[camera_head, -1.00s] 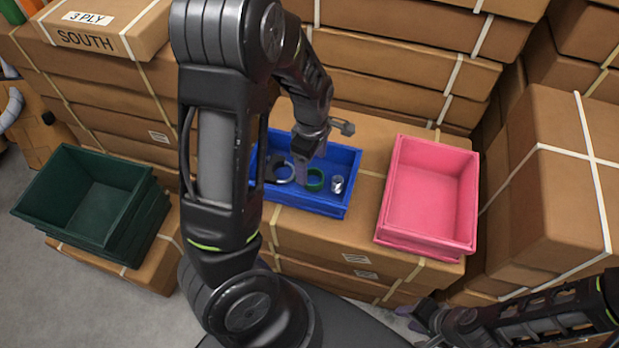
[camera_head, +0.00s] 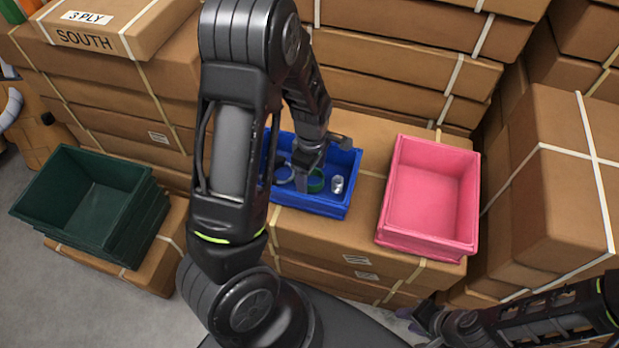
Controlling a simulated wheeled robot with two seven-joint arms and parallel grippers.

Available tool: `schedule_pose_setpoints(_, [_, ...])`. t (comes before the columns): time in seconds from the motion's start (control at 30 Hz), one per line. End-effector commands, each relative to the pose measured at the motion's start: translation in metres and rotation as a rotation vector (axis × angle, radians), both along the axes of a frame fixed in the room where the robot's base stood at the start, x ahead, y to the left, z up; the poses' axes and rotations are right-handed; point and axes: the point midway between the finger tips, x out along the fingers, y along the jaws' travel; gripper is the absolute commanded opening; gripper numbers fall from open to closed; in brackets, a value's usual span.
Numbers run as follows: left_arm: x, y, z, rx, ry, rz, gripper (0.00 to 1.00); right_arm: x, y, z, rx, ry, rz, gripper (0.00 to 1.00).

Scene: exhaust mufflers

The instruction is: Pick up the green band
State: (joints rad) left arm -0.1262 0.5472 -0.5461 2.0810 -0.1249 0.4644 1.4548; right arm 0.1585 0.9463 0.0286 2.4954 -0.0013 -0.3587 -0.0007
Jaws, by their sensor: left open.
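The green band (camera_head: 317,184) is a small ring in the blue bin (camera_head: 342,208), between a grey-white ring (camera_head: 282,175) and a small silver cylinder (camera_head: 337,184). My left gripper (camera_head: 304,182) reaches down into the blue bin with open jaws, at the left side of the green band. One finger seems to overlap the band's left edge; I cannot tell whether it touches. The gripper and wrist hide part of the bin's contents. My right gripper (camera_head: 420,326) is at the bottom right, away from the bins, with its fingers apart and empty.
An empty pink bin (camera_head: 433,190) stands right of the blue bin on the same cardboard boxes. Dark green stacked bins (camera_head: 92,205) stand at the left. Stacked boxes (camera_head: 400,60) rise behind, and a tall box (camera_head: 560,180) stands at the right.

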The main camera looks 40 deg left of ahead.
Motion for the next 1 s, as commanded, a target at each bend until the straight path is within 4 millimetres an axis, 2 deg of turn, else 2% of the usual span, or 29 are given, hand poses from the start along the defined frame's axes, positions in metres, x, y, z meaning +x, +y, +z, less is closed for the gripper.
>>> schedule_pose_setpoints(0.23, [-0.0001, 0.0, 0.0001, 0.0, 0.0, 0.0, 0.75, 0.0, 0.0, 0.0, 0.0, 0.0, 0.0, 0.35])
schedule_pose_setpoints(1.0, [-0.0001, 0.0, 0.0001, 0.0, 0.0, 0.0, 0.12, 0.0, 0.0, 0.0, 0.0, 0.0, 0.0, 0.35])
